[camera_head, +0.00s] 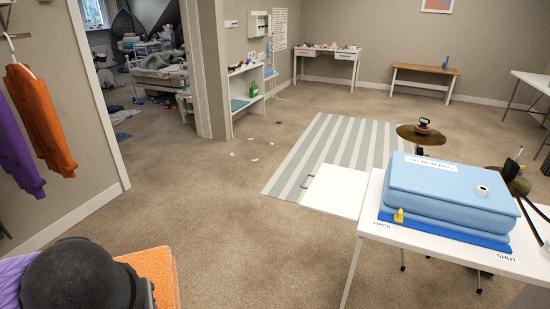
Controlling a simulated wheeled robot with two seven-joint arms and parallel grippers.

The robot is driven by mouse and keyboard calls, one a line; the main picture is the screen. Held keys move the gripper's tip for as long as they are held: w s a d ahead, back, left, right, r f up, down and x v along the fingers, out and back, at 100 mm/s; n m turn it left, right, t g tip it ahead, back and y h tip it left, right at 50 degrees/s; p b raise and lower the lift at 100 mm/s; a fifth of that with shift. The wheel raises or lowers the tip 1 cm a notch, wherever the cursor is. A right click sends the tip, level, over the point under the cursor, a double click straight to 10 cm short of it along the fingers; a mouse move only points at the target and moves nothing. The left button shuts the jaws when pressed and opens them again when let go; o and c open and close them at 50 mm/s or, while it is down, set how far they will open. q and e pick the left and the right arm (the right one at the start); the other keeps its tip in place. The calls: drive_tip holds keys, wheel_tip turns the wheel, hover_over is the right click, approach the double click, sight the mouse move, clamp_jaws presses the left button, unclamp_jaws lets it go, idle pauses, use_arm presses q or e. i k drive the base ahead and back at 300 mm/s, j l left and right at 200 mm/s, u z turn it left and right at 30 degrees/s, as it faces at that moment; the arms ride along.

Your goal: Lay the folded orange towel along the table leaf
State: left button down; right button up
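What looks like the folded orange towel (158,272) lies at the bottom left, beside a purple folded cloth (12,278). A dark rounded shape in front hides much of both, and the picture's edge cuts them off. A white panel (338,191), which may be the table leaf, shows at the left of the white table (385,226), lower than its top or level with it; I cannot tell which. A thin dark handle shows at its upper left. Neither of my grippers can be made out in the view.
A light blue padded stack (450,190) covers most of the white table, with a small yellow figure (398,215) at its front. Cymbals (421,134) stand behind. Orange (40,115) and purple clothes hang at left. Open carpet lies between; white scraps (254,160) lie farther back.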

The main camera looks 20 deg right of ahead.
sight(338, 187)
drive_tip(key=i+z, duration=0.2)
drive_tip(key=i, duration=0.3)
drive_tip(key=i+j+z, duration=0.2)
drive_tip(key=i, duration=0.3)
drive_tip(key=i+j+z, duration=0.2)
drive_tip(key=i, duration=0.25)
drive_tip(key=i+j+z, duration=0.2)
drive_tip(key=i, duration=0.3)
drive_tip(key=i+z, duration=0.2)
drive_tip(key=z, duration=0.25)
drive_tip(key=i+z, duration=0.25)
drive_tip(key=z, duration=0.2)
drive_tip(key=i+j+z, duration=0.2)
drive_tip(key=z, duration=0.25)
drive_tip(key=i+j+z, duration=0.15)
drive_tip(key=z, duration=0.3)
drive_tip(key=i+j+z, duration=0.15)
drive_tip(key=j+z, duration=0.15)
drive_tip(key=z, duration=0.15)
drive_tip(key=i+j+z, duration=0.1)
drive_tip(key=j+z, duration=0.2)
drive_tip(key=z, duration=0.15)
drive_tip(key=i+j+z, duration=0.2)
drive_tip(key=j+z, duration=0.25)
